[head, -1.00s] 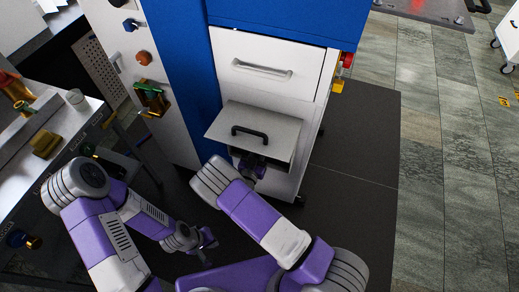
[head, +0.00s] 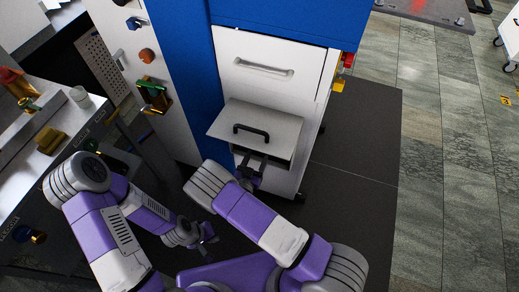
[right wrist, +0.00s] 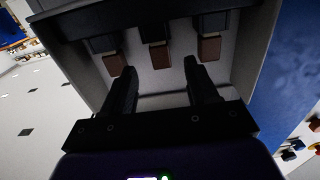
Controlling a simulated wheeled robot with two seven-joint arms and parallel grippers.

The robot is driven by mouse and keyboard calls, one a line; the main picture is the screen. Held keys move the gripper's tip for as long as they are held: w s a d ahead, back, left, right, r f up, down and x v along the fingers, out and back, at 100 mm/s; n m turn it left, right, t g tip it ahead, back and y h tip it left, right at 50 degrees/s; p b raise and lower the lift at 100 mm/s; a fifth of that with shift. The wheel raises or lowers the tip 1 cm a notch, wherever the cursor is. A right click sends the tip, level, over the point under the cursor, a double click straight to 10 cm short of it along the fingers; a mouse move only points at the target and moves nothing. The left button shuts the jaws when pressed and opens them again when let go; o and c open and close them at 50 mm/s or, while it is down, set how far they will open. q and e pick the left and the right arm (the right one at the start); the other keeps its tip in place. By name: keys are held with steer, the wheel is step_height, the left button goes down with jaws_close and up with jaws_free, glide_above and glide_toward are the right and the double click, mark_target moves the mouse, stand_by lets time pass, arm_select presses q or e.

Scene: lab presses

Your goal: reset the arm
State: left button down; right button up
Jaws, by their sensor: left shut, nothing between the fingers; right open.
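My right arm reaches to the white cabinet (head: 268,100). Its gripper (head: 251,163) is just below the front edge of a light grey panel with a black handle (head: 251,132). In the right wrist view the right gripper (right wrist: 163,80) is open, with nothing between its fingers. It points into a pale box-like space (right wrist: 150,75), where brown-tipped dark pegs (right wrist: 160,55) show beyond the fingertips. My left gripper (head: 207,241) is shut and empty, low in front of the cabinet, clear of it.
A bench (head: 60,165) with a white cup (head: 79,96) and a yellow block (head: 50,140) stands at the left, close to my left arm. A white panel with knobs (head: 147,56) stands behind it.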

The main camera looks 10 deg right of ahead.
steer(key=s+d+f+n+g+y+p, duration=0.1)
steer(key=s+d+f+g+y+p, duration=0.1)
steer(key=s+f+g+y+p, duration=0.45)
steer(key=s+a+r+n+g+y, duration=0.1)
steer(key=s+a+r+g+y, duration=0.1)
steer(key=s, duration=0.6)
steer(key=s+a+r+n+g+y+p, duration=0.1)
steer(key=s+r+n+g+y, duration=0.1)
steer(key=s+r+g+y, duration=0.2)
steer(key=s+g+y, duration=0.1)
steer(key=s+g, duration=0.1)
steer(key=s, duration=0.1)
steer(key=shift+s+a+y, duration=0.35)
